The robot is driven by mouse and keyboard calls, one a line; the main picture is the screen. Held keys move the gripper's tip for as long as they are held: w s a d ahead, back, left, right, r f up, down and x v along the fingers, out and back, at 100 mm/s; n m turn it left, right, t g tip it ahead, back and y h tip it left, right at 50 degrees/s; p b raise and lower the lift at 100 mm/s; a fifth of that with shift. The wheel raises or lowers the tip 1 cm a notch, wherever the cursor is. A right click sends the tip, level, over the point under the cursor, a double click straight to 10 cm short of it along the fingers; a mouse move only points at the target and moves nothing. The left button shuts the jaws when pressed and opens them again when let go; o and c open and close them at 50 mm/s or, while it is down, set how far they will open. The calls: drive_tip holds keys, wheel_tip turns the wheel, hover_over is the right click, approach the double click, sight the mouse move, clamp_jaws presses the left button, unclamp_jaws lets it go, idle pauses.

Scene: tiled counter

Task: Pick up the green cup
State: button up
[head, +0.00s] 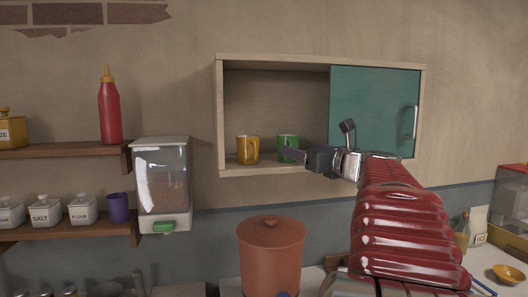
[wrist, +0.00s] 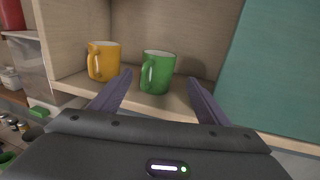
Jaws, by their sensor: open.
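The green cup (head: 288,145) stands upright on the floor of the open wall cabinet, to the right of a yellow cup (head: 248,149). In the wrist view the green cup (wrist: 157,72) has its handle toward the left front, and it appears between my two fingers. My gripper (wrist: 158,98) is open and empty, with one finger to each side of the cup in the picture. In the head view my gripper (head: 293,155) is in front of the cabinet and its fingers overlap the lower part of the green cup. I cannot tell the exact gap to the cup.
The yellow cup (wrist: 103,61) stands close to the left of the green cup. The cabinet's teal sliding door (head: 374,110) covers its right half. A dispenser (head: 163,185) hangs left of the cabinet, and a brown lidded pot (head: 271,255) stands below.

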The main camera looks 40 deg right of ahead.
sight(283, 144)
drive_tip(key=x, duration=0.6)
drive_tip(key=shift+w, duration=0.35)
drive_tip(key=shift+x, duration=2.65)
drive_tip(key=shift+a+f, duration=0.1)
drive_tip(key=shift+f, duration=0.05)
drive_tip(key=shift+c, duration=0.7)
drive_tip(key=c, duration=1)
drive_tip(key=shift+o, duration=0.2)
